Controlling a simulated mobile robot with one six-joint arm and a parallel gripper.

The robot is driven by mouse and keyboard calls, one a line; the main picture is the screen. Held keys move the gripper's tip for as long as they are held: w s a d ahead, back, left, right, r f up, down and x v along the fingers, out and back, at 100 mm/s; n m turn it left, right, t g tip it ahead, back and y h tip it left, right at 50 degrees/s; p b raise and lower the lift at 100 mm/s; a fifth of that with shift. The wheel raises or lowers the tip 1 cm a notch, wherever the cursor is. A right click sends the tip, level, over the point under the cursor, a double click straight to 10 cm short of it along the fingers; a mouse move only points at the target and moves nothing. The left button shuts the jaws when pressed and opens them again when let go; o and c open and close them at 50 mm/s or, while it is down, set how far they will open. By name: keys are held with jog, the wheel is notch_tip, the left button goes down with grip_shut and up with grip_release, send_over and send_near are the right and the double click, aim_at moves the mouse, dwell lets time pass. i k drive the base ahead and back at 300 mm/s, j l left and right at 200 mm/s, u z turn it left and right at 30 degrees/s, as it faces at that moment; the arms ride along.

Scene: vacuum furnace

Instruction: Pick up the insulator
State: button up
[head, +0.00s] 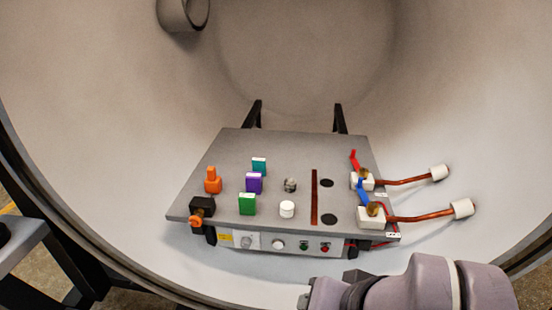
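A small white cylinder (287,209), which looks like the insulator, stands upright on the grey plate (215,150) near its front edge. It stands apart from the things around it. White sleeves also sit on the ends of two copper rods at the right, so I cannot be fully sure which piece is meant. My arm enters at the bottom right, in front of the plate. My gripper's fingers do not show; they are out of the picture or hidden by the arm.
On the plate stand a green block (247,204), a purple block (254,183), a teal block (259,166), an orange piece (212,181) and a metallic piece (290,185). Copper rods (420,217) stick out to the right. The curved chamber wall (90,120) surrounds the plate.

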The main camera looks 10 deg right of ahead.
aim_at(288, 207)
jog(key=i+l, duration=0.1)
jog(key=i, duration=0.15)
jog(key=i+j+z, duration=0.1)
jog(key=j+z, duration=0.75)
jog(key=j, duration=0.1)
